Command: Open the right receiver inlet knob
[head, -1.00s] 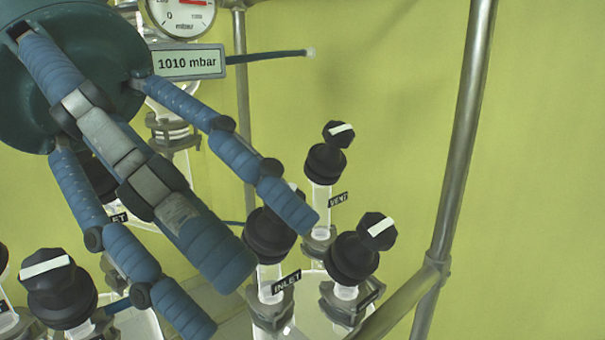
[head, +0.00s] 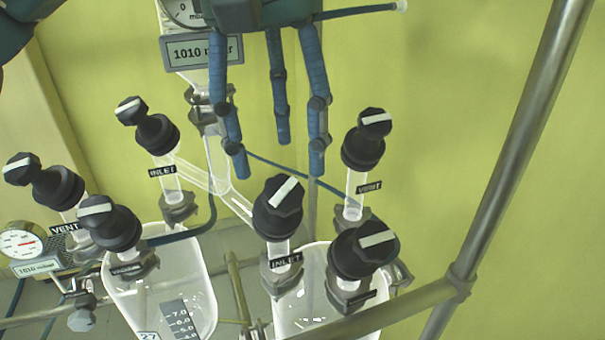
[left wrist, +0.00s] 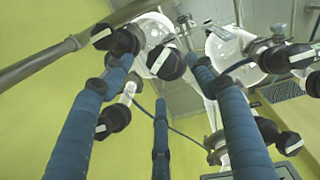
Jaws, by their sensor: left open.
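The right receiver inlet knob (head: 278,208) is black with a slanted white bar. It stands above the right glass receiver (head: 305,310), with an INLET label below it. In the left wrist view this knob (left wrist: 166,63) shows between the fingertips in the picture. My left gripper (head: 279,165) is open and empty, its three blue fingers pointing down. In the head view it hangs above and behind the knob, with a visible gap and no contact. My right gripper is not in view.
A vent knob (head: 363,145) and another black knob (head: 362,250) stand close on the right. The left receiver (head: 165,290) has similar knobs, including an inlet knob (head: 148,125). A metal frame pole (head: 510,160) rises at right. A pressure display (head: 200,50) sits at top left.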

